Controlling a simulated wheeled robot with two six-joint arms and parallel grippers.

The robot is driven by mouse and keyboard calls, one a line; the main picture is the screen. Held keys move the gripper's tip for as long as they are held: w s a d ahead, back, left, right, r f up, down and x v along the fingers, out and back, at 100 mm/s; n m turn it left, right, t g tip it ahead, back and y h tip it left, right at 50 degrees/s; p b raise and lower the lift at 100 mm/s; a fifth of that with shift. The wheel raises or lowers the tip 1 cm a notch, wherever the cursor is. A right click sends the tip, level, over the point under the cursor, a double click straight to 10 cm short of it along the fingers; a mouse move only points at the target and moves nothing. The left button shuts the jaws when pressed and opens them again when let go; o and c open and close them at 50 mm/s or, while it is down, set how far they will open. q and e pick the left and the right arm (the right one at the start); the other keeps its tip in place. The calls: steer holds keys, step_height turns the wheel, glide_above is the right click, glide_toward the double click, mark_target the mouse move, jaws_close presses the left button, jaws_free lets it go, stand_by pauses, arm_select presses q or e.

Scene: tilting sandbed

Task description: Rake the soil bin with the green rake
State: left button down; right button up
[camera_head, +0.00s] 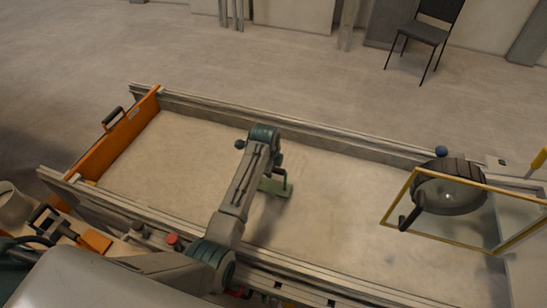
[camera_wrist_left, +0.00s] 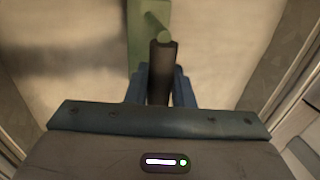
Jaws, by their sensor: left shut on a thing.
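The soil bin (camera_head: 330,131) is a long tray with pale rails, filled with smooth beige sand (camera_head: 165,165). My left arm reaches over its middle from the near side. The green rake (camera_head: 276,187) shows just beyond the arm, low over the sand. I cannot tell whether it touches the sand. In the left wrist view, my left gripper (camera_wrist_left: 159,88) is shut on the dark handle (camera_wrist_left: 163,60) of the rake, and the green head (camera_wrist_left: 137,35) lies past the fingertips. In the head view, the arm hides most of that grip. My right gripper is not in view.
An orange end board (camera_head: 120,140) with a black handle closes the bin's left end. A dark domed fixture (camera_head: 448,190) and a yellow frame (camera_head: 398,200) stand over the right end. A red knob (camera_head: 172,239) sits on the near side. A chair (camera_head: 424,33) stands far behind.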

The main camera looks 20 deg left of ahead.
arm_select(q)
steer(key=shift+s+p, duration=1)
steer(key=shift+s, duration=6.55)
step_height(320, 180, up, 12)
steer(key=shift+a+f, duration=0.2)
steer(key=shift+a, duration=0.05)
